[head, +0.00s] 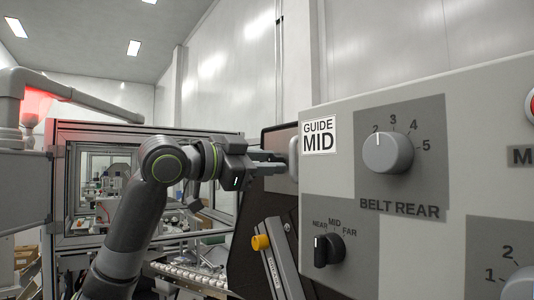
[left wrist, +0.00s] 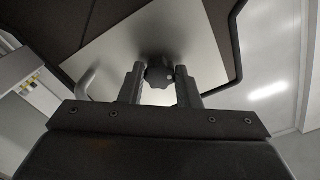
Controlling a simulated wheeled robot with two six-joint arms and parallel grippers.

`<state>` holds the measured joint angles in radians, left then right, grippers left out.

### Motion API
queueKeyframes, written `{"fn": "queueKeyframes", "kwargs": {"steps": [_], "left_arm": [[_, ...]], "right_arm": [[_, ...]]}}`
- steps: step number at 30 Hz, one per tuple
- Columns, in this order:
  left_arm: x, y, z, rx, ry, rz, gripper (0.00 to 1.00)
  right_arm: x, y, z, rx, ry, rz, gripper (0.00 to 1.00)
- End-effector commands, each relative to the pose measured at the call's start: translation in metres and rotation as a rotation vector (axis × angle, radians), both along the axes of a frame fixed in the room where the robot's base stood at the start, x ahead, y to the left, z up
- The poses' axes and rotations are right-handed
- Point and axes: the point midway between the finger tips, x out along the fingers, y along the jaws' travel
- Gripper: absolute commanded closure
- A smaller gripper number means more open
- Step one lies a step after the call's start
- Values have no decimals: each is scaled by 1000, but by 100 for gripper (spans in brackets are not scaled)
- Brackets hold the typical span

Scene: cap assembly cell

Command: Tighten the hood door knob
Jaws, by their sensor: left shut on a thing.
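The hood door knob (left wrist: 160,73) is black and lobed. In the left wrist view it sits on a light grey plate (left wrist: 115,60), between the two fingers of my left gripper (left wrist: 160,84). The gripper is shut on the knob. In the head view my left gripper (head: 270,163) reaches right to the dark hood door (head: 275,200), just left of the control panel; the knob itself cannot be made out there. My right gripper is in neither view.
A grey control panel (head: 440,210) fills the right, with a BELT REAR dial (head: 388,152) and a black NEAR-MID-FAR selector (head: 328,249). A lever with a yellow knob (head: 261,242) stands below my gripper. A pale handle (left wrist: 87,83) is beside the knob in the left wrist view.

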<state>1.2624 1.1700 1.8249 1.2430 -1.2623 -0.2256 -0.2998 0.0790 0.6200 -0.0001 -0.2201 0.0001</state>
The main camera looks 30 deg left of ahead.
Motion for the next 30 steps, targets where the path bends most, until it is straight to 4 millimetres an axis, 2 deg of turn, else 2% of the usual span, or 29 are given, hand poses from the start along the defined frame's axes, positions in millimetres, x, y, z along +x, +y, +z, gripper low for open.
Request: {"fn": "queueKeyframes", "kwargs": {"steps": [1, 30], "left_arm": [[0, 0, 2, 44, -12, 1, 93], [0, 0, 2, 870, -355, -2, 93]], "right_arm": [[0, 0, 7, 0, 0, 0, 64], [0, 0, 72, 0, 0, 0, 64]]}}
